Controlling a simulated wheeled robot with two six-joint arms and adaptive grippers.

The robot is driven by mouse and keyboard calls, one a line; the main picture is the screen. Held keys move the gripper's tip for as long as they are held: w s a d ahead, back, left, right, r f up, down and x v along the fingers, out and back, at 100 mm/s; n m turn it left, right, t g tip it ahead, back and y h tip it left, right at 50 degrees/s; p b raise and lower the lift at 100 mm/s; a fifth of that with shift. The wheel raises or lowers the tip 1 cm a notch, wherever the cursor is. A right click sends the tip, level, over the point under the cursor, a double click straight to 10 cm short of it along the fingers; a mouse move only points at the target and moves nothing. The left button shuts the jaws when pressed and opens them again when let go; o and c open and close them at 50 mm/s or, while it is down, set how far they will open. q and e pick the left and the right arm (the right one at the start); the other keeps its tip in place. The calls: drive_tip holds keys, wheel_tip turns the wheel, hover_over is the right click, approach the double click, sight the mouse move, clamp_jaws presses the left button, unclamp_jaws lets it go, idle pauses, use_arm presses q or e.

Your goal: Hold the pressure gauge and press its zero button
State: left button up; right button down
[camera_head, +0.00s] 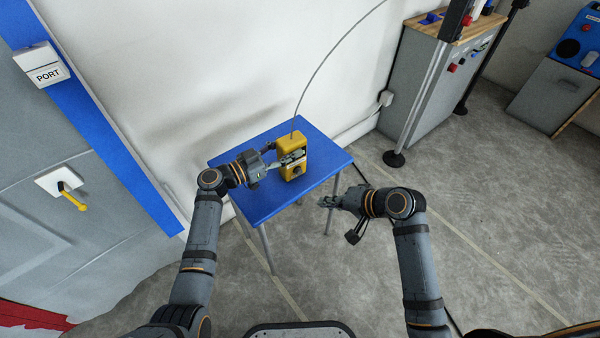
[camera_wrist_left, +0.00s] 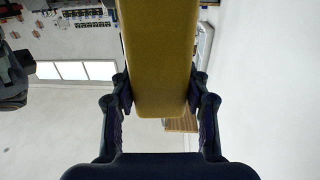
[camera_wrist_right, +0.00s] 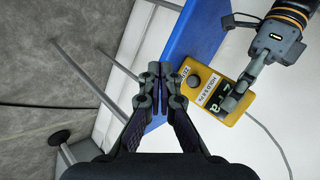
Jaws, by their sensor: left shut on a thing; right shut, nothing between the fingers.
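The yellow pressure gauge (camera_head: 298,143) stands upright over the blue table (camera_head: 262,204) in the head view. My left gripper (camera_head: 281,157) is shut on its body, with a finger across its front. In the left wrist view the gauge (camera_wrist_left: 158,60) fills the space between the fingers. In the right wrist view the gauge (camera_wrist_right: 213,72) shows a white label and a dark round button (camera_wrist_right: 194,81); the left finger covers part of its face. My right gripper (camera_head: 324,202) is shut and empty, apart from the gauge, to its lower right in the head view.
A thin cable (camera_head: 327,58) rises from the gauge top. A white wall (camera_head: 200,60) stands behind the table. A grey cabinet (camera_head: 415,85) and a thin post (camera_head: 420,95) stand at right. The floor right of the table is open.

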sight(299, 172)
drive_tip(key=shift+w+a, duration=0.75)
drive_tip(key=shift+w, duration=0.5)
drive_tip(key=shift+w+a, duration=0.8)
drive_tip(key=shift+w, duration=0.5)
drive_tip(key=shift+w+a, duration=0.75)
drive_tip(key=shift+w, duration=0.5)
drive_tip(key=shift+w+a, duration=0.2)
drive_tip(key=shift+w, duration=0.15)
drive_tip(key=shift+w+a, duration=0.25)
drive_tip(key=shift+w, duration=0.2)
drive_tip(key=shift+s+d, duration=0.1)
drive_tip(key=shift+s, duration=0.05)
drive_tip(key=shift+s+d, duration=0.4)
drive_tip(key=shift+s, duration=0.3)
